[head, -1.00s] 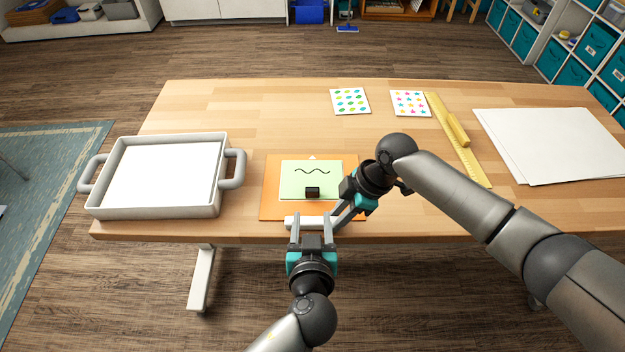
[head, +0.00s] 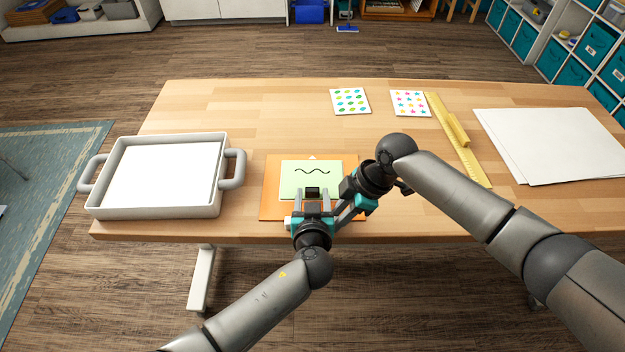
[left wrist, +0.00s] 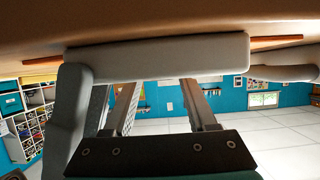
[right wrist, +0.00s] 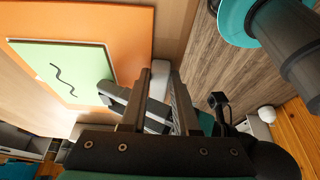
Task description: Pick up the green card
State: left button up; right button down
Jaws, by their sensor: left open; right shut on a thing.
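The green card (head: 298,177) has a wavy black line and lies on an orange sheet (head: 268,200) at the table's front edge. The card also shows in the right wrist view (right wrist: 70,75). My right gripper (head: 341,212) is shut on a pale bar (right wrist: 159,85), just right of the left gripper. The bar also crosses beyond the left fingers in the left wrist view (left wrist: 160,55). My left gripper hides most of the bar in the head view.
A grey two-handled tray (head: 228,190) with a white bottom stands left. Two patterned cards (head: 350,101) (head: 410,103), a yellow ruler (head: 470,162) and white sheets (head: 550,145) lie behind and right. My two grippers are very close together.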

pick_arm(q)
jog(key=shift+w, duration=0.1)
pick_arm(e)
jog(key=shift+s+d+f, duration=0.2)
jog(key=shift+s+f, duration=0.05)
jog(key=shift+f, duration=0.15)
pick_arm(q)
jog(key=shift+f, duration=0.1)
grip_shut()
notch_tip(320, 180, up, 10)
dwell(0.7)
pick_arm(e)
jog(key=c, duration=0.9)
grip_release()
jog(key=o, duration=0.3)
jog(key=shift+r, duration=0.15)
jog(key=shift+w+a, duration=0.1)
jog(key=shift+w, duration=0.1)
